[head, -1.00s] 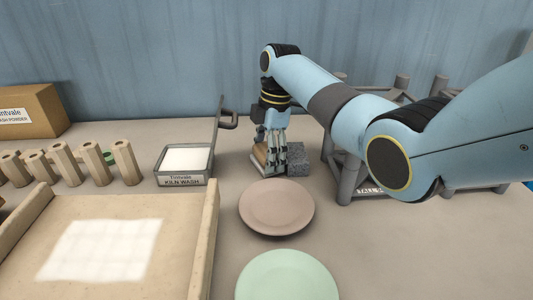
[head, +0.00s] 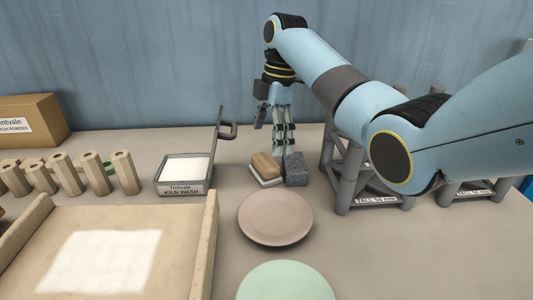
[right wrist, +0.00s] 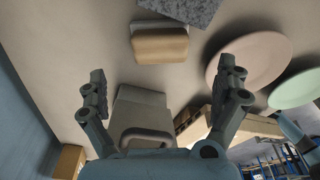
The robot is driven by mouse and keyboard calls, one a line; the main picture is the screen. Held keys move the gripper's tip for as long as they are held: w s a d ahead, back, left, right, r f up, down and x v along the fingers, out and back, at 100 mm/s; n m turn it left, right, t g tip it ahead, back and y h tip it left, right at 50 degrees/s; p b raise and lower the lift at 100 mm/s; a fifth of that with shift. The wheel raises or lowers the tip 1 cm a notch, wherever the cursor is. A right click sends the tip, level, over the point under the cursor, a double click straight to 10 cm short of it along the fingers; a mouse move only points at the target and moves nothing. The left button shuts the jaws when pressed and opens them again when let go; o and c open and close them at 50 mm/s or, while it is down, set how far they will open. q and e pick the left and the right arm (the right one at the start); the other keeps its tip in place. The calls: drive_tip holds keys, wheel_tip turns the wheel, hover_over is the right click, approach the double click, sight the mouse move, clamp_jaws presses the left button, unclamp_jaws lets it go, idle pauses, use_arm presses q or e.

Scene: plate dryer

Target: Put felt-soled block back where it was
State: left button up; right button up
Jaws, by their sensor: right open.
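The felt-soled block (head: 264,164), a tan block on a pale sole, rests on the table directly left of a speckled grey block (head: 296,168). The two are very close; I cannot tell whether they touch. In the right wrist view the tan block (right wrist: 160,46) lies beyond my fingertips, with the grey block (right wrist: 190,8) at the top edge. My right gripper (head: 275,136) is open and empty, above and just behind the tan block. Its spread fingers also show in the right wrist view (right wrist: 164,74). My left gripper is not in view.
A kiln wash tray (head: 184,189) with an upright handle stands left of the blocks. A pinkish plate (head: 276,218) and a green plate (head: 286,284) lie in front. A grey rack (head: 345,190) stands to the right, partly behind my arm. Several hexagonal posts (head: 67,173) stand at left.

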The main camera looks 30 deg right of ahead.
sight(272, 158)
drive_tip(key=r, duration=0.4)
drive_tip(key=shift+d+r, duration=0.15)
drive_tip(key=shift+d, duration=0.15)
